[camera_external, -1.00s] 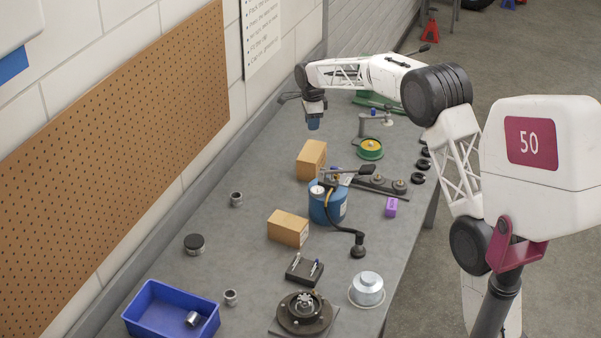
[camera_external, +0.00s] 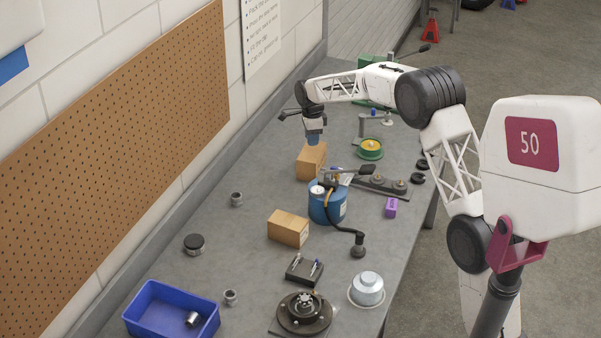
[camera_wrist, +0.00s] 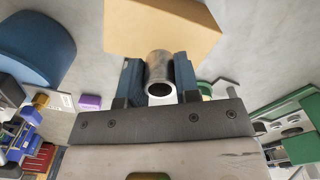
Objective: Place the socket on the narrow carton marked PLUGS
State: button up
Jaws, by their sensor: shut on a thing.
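My gripper (camera_external: 313,140) is at the upright tan carton (camera_external: 311,164), with its blue fingers pointing down just over the carton's top. In the wrist view my gripper (camera_wrist: 159,72) is shut on a metal socket (camera_wrist: 160,68), a hollow grey cylinder held between the two fingers. The tan carton also shows in the wrist view (camera_wrist: 165,28), just beyond the socket. I cannot tell whether the socket touches it. A second tan carton (camera_external: 288,228) lies nearer the camera. No PLUGS lettering is readable on either carton.
A blue canister (camera_external: 325,205) stands just in front of the upright carton, with a dark bar fixture (camera_external: 380,184) to its right. A green-rimmed spool (camera_external: 370,149) is at the right. A blue bin (camera_external: 150,318) is at the near left. The table left of the cartons is mostly clear.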

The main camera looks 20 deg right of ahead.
aim_at(312, 151)
jog(key=shift+f, duration=1.45)
jog(key=shift+f, duration=0.2)
jog(key=o, duration=0.9)
jog(key=shift+o, duration=0.2)
jog(key=shift+r, duration=0.2)
notch_tip(312, 151, up, 12)
jog(key=shift+s, duration=0.1)
